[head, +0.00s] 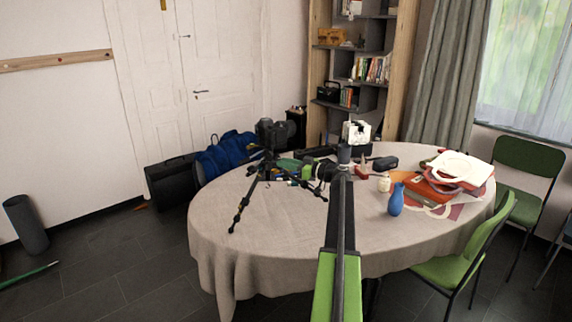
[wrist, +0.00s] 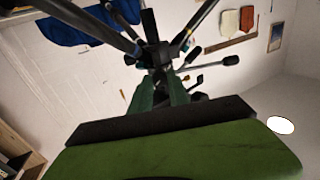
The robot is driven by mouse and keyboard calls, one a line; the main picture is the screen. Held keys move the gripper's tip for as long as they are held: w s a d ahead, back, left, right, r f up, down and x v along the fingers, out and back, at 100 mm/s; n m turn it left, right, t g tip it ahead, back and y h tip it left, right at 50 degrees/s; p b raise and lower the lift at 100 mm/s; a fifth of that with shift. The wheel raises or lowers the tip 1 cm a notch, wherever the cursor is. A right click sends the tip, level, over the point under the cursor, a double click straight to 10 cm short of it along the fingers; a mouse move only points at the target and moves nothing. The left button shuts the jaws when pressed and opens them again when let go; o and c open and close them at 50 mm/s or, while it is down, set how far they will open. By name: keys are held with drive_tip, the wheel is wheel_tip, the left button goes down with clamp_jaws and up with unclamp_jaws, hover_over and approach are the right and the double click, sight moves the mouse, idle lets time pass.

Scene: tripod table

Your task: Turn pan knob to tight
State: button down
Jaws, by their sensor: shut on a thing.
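A black tripod (head: 264,172) stands on the table with its legs spread and a dark camera (head: 274,135) on top. In the wrist view, the tripod's dark hub (wrist: 158,54) is just beyond my fingertips, with legs and handles spreading from it. My gripper (wrist: 163,84) has its two green fingers shut at this hub. The pan knob is small and mostly hidden between the fingertips, and its turn cannot be read. In the head view, my arm reaches over the table and my gripper is small and partly hidden to the right of the tripod.
The round table (head: 285,240) has a beige cloth. Green chairs (head: 460,265) are at the right edge. The table's front left is clear.

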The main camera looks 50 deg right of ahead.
drive_tip(key=shift+m, duration=0.4)
drive_tip(key=c, duration=1.3)
unclamp_jaws()
drive_tip(key=shift+o, duration=0.2)
drive_tip(key=shift+s, duration=0.1)
drive_tip(key=v, duration=1.7)
drive_tip(key=shift+d, duration=0.15)
drive_tip(key=shift+s, duration=0.15)
